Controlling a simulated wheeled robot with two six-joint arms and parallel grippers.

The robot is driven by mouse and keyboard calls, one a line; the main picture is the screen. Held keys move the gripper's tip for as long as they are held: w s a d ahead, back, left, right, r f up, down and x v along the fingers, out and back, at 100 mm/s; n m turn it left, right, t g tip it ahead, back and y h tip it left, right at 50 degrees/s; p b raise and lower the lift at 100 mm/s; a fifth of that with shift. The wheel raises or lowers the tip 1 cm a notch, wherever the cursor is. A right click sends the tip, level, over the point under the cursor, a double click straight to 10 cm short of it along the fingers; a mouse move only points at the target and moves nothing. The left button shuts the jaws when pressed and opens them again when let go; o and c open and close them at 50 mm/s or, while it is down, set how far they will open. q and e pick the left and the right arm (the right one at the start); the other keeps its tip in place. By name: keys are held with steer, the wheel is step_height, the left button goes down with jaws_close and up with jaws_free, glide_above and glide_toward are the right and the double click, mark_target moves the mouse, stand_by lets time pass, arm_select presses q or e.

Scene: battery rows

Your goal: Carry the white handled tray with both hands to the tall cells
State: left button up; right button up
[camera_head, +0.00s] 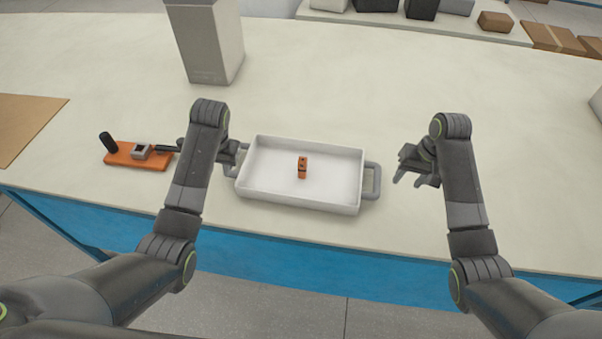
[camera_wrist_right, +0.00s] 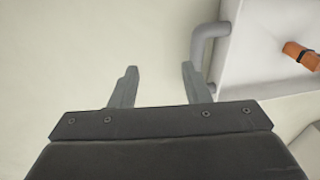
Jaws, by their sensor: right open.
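The white tray (camera_head: 260,193) lies flat on the pale worktop near its front edge, with a grey handle at each end. My right gripper (camera_head: 414,178) is open and empty, a short way right of the right handle (camera_head: 374,181). I cannot make out any tall cells.
A tall grey box (camera_head: 205,45) stands behind the tray to the left. An orange board (camera_head: 129,158) with a black post and a grey block lies left of my left gripper. A brown mat (camera_head: 25,122) is at the far left.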

step_height(320, 180, up, 8)
glide_above(379, 170)
steer(key=d, duration=0.4)
arm_select(q)
steer(key=w+d+r, duration=0.3)
steer(key=w+r, duration=0.4)
steer(key=r, duration=0.2)
steer(key=shift+g, duration=0.4)
arm_select(e)
steer(key=shift+s+a+r+g+y, duration=0.25)
steer(key=shift+a+r+g+y, duration=0.15)
steer(key=shift+a+r, duration=0.1)
arm_select(q)
steer(key=a+f, duration=0.1)
steer(key=f, duration=0.4)
steer(key=a+f, duration=0.1)
steer(key=f, duration=0.5)
steer(key=a+f, duration=0.1)
steer(key=f, duration=0.5)
steer(key=shift+w+a, duration=0.15)
arm_select(e)
steer(key=a+f, duration=0.1)
steer(key=f, duration=0.4)
steer(key=a+f, duration=0.1)
steer(key=f, duration=0.5)
steer(key=a+f, duration=0.1)
steer(key=f, duration=0.5)
steer(key=shift+w+a, duration=0.1)
steer(key=shift+w, duration=0.1)
